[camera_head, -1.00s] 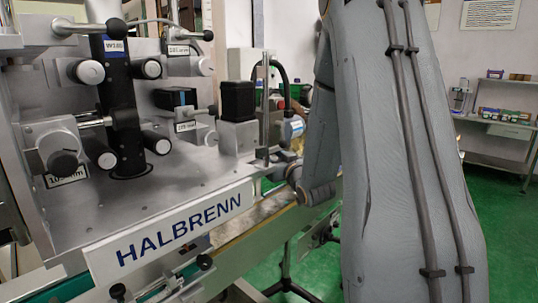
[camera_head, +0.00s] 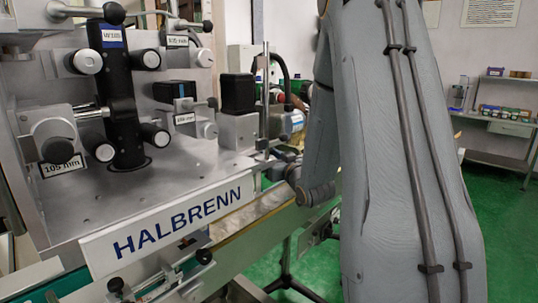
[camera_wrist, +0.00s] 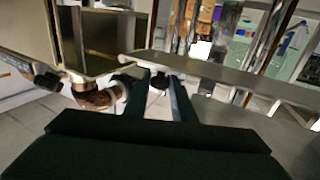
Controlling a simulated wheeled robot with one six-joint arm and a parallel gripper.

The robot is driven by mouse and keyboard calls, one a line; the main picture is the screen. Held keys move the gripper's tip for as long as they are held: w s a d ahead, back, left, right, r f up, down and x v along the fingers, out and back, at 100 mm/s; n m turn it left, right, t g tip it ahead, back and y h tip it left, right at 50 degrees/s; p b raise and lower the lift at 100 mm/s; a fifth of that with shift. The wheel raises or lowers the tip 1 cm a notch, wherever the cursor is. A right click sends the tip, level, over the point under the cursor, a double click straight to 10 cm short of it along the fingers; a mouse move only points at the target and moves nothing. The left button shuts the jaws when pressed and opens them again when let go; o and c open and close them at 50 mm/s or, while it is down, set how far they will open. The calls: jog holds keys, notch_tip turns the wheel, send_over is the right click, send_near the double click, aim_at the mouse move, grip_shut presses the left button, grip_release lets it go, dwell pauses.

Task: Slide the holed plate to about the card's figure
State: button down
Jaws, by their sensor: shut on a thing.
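In the wrist view, my gripper (camera_wrist: 160,84) has its two dark fingers around a small dark part whose shape is hard to make out. A flat grey bar (camera_wrist: 215,72) runs just beyond the fingers toward the right; I cannot tell whether it is the holed plate. In the head view, my arm hides the gripper. White cards with figures are on the machine. The lower left card (camera_head: 62,167) reads about 105 mm. Another card (camera_head: 185,118) sits at the middle and one (camera_head: 177,41) at the top; their figures are too small to read surely.
The machine's metal deck (camera_head: 105,205) carries a black post (camera_head: 118,95), several knobs and a black block (camera_head: 238,94). The HALBRENN sign (camera_head: 170,225) fronts it. In the wrist view, a box-like metal part (camera_wrist: 95,45) and a copper-coloured round part (camera_wrist: 95,98) are left of the fingers.

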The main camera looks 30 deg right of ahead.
jog(key=shift+f, duration=0.8)
jog(key=shift+r, duration=0.1)
jog(key=c, duration=1.5)
grip_release()
jog(key=shift+r, duration=0.1)
jog(key=shift+s, duration=0.1)
jog(key=shift+s+a+b, duration=0.2)
jog(key=shift+s+b, duration=0.65)
jog(key=shift+s, duration=2.95)
